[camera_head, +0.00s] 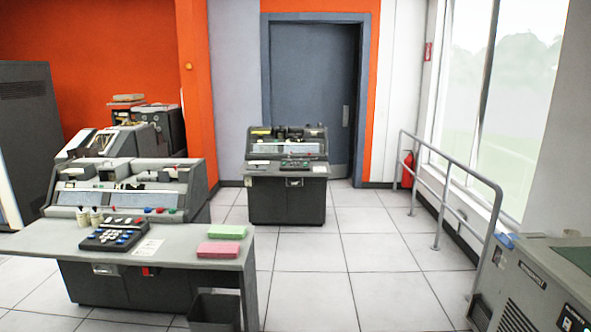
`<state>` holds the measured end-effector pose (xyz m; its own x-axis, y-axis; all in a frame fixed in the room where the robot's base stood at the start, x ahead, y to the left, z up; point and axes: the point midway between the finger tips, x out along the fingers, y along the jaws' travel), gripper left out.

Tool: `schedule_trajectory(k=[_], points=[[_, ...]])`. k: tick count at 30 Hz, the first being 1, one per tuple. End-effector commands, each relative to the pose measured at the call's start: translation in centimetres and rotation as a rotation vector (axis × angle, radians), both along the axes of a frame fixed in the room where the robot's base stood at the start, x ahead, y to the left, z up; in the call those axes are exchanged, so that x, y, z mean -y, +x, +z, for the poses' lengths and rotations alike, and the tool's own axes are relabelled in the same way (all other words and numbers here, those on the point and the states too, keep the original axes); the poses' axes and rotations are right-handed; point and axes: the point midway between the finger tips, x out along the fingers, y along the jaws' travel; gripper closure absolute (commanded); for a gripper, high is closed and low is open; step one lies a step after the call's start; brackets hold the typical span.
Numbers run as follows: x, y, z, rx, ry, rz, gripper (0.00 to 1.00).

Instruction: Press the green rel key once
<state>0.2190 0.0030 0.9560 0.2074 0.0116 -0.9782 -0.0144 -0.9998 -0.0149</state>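A keypunch machine (135,176) stands at the left behind a grey desk (40,241). A dark keyboard (114,236) with white and blue keys lies on that desk. A second keypunch (287,210) stands farther back in front of the door, with a small dark keyboard (296,165) on its top. The keys are too small to read, and I cannot make out which one is the green rel key. My gripper is not in view.
Pink and green card stacks (219,249) lie at the near desk's right end. A dark bin (214,310) stands below. A metal railing (452,172) runs along the right. A grey machine (545,290) fills the lower right corner. The tiled floor (345,270) between is clear.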

Motion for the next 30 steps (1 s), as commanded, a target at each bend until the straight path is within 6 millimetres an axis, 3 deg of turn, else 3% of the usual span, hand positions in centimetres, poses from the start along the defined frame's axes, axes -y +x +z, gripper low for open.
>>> schedule_trajectory(k=[6,30], points=[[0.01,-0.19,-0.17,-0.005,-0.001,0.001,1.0],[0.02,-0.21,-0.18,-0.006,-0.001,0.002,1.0]])
